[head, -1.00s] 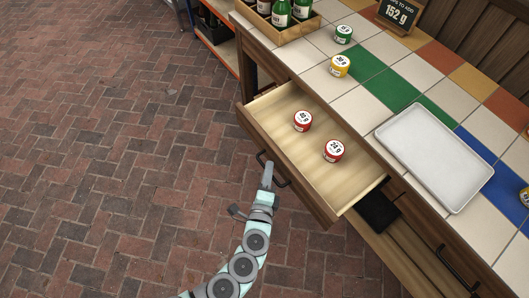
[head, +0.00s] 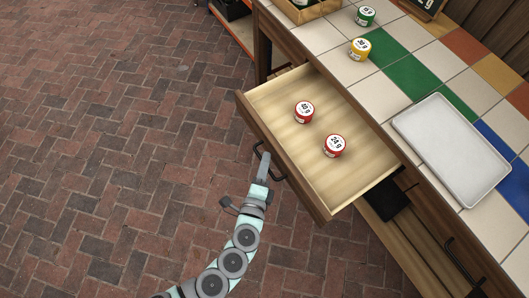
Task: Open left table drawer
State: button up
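The left table drawer (head: 290,172) is pulled well out of the tiled table in the head view. Its wooden inside shows, with two red-edged weight tins in it, one marked 40 g or similar (head: 304,112) and one marked 24 g (head: 334,146). The black bar handle (head: 270,160) is on the drawer's front. My gripper (head: 264,160) is at the handle, with its tip seemingly on or around the bar. The fingers are seen nearly edge-on, so their gap and any grip are hidden.
On the tiled tabletop stand a yellow tin (head: 359,49), a green tin (head: 365,16), a wooden bottle crate (head: 318,10) and a white tray (head: 455,150). Another drawer's handle (head: 463,266) is at lower right. The brick floor (head: 110,140) to the left is clear.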

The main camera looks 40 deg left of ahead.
jog(key=p+v, duration=0.1)
jog(key=v, duration=0.9)
jog(key=shift+s+d+p, duration=0.2)
jog(key=shift+s+p, duration=0.15)
dwell(0.4)
